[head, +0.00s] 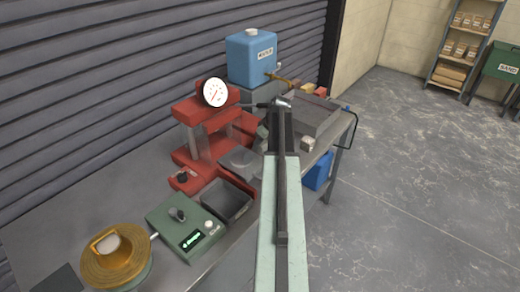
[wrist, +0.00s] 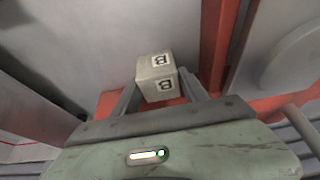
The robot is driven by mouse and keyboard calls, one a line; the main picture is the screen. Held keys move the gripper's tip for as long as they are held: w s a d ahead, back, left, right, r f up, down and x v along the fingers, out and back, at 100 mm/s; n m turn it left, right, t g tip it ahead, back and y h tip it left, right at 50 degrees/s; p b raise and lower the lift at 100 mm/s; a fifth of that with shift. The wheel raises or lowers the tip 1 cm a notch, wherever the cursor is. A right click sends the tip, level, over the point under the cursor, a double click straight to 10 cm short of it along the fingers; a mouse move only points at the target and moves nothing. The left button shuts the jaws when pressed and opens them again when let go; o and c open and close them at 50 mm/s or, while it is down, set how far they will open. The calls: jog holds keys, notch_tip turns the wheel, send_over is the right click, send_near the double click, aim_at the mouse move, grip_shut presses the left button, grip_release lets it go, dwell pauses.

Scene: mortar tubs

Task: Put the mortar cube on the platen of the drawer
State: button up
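A pale grey mortar cube (wrist: 157,80) marked B sits between the two fingers of my gripper (wrist: 160,92) in the wrist view. Both fingers touch its sides, so the gripper looks shut on it. In the head view my arm hides the fingertips and the held cube. A red press (head: 205,125) with a round dial stands left of the arm. The grey platen (head: 240,160) lies at its base. A round grey disc (wrist: 290,58) on a plate shows at the right of the wrist view, apart from the cube.
A black tray (head: 226,202), a green box with a display (head: 187,226) and a round brass table (head: 112,262) stand nearer on the bench. A blue tank (head: 250,58) stands behind. A pale block (head: 307,144) lies right of my arm, by a grey tray (head: 325,115).

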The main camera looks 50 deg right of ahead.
grip_shut()
jog(key=shift+r, duration=0.1)
notch_tip(320, 180, up, 28)
jog(key=p, duration=2.8)
